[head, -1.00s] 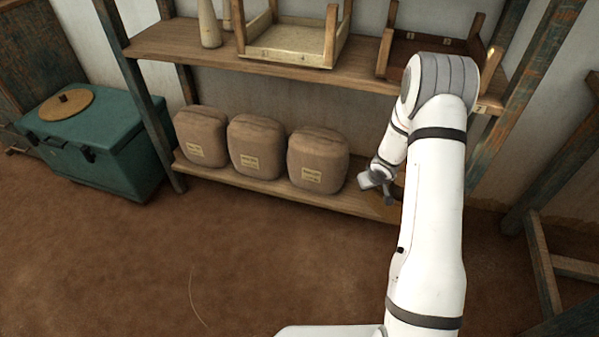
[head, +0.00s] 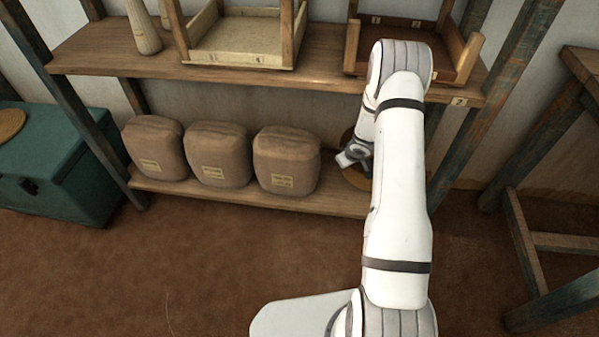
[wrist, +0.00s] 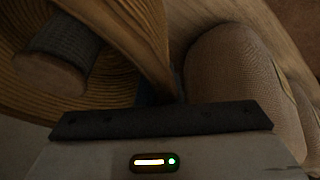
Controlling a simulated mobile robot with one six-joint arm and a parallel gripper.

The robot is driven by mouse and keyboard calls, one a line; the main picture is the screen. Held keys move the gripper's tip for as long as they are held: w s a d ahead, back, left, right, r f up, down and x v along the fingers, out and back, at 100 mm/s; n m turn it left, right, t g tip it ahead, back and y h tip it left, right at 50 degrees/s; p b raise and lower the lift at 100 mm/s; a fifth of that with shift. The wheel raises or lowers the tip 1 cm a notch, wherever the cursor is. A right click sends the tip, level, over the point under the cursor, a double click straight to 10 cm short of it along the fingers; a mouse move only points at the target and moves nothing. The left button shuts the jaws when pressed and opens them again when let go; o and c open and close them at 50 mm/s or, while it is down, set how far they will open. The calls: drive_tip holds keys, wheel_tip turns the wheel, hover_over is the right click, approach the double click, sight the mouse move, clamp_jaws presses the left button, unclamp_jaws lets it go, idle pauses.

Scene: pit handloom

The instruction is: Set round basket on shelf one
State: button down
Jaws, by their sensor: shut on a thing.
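The round basket (wrist: 145,35) is a coiled straw-coloured basket in the wrist view, with a dark grey cylinder (wrist: 60,50) showing inside it. My gripper (wrist: 165,105) is shut on the basket's wall. In the head view my gripper (head: 348,160) is at the right end of the lower shelf (head: 240,197). A small part of the basket (head: 357,181) shows beside it; my arm hides the rest. I cannot tell whether the basket touches the shelf boards. The upper shelf (head: 300,77) bears a tag marked 2.
Several brown sacks, including the rightmost one (head: 287,160), stand on the lower shelf left of my gripper. A wooden tray (head: 240,45) and a darker tray (head: 440,60) sit above. A teal chest (head: 50,165) is at left, a wooden frame (head: 560,242) at right.

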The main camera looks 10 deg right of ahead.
drive_tip(key=shift+w+a+f+b, duration=0.1)
drive_tip(key=shift+a+f+b, duration=0.05)
drive_tip(key=shift+f+b, duration=2.2)
drive_tip(key=shift+a+f+b, duration=0.1)
drive_tip(key=shift+f+b, duration=1.9)
drive_tip(key=shift+f, duration=0.6)
